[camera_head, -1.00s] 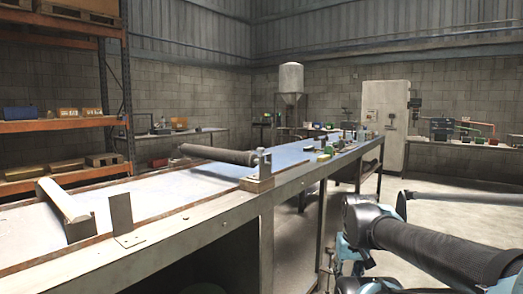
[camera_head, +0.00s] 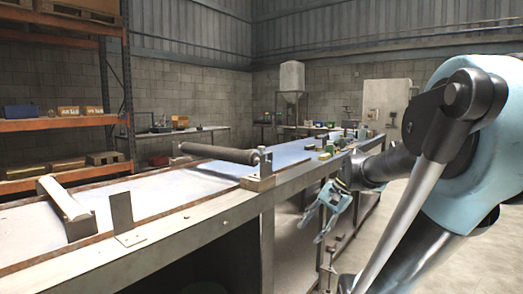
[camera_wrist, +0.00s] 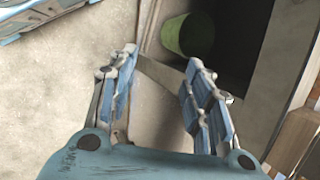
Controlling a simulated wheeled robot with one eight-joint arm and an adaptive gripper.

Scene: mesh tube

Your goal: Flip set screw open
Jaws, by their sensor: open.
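A dark mesh tube (camera_head: 217,153) lies across the bench in the head view. Its right end meets an upright metal bracket (camera_head: 264,162) on a wooden block at the bench's front edge. The set screw is too small to make out for certain at that bracket. My gripper (camera_head: 312,228) is in front of the bench, to the right of the bracket and lower than it, fingers pointing down and left. In the wrist view my gripper (camera_wrist: 163,58) is open, with nothing between its blue-padded fingers. The bracket and tube cannot be identified in the wrist view.
The bench's front rail (camera_head: 190,217) and legs are close to my gripper. A metal plate (camera_head: 122,212) stands at the bench's left. Several small items lie farther along the bench. A green round object (camera_wrist: 188,36) shows beyond the fingers in the wrist view.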

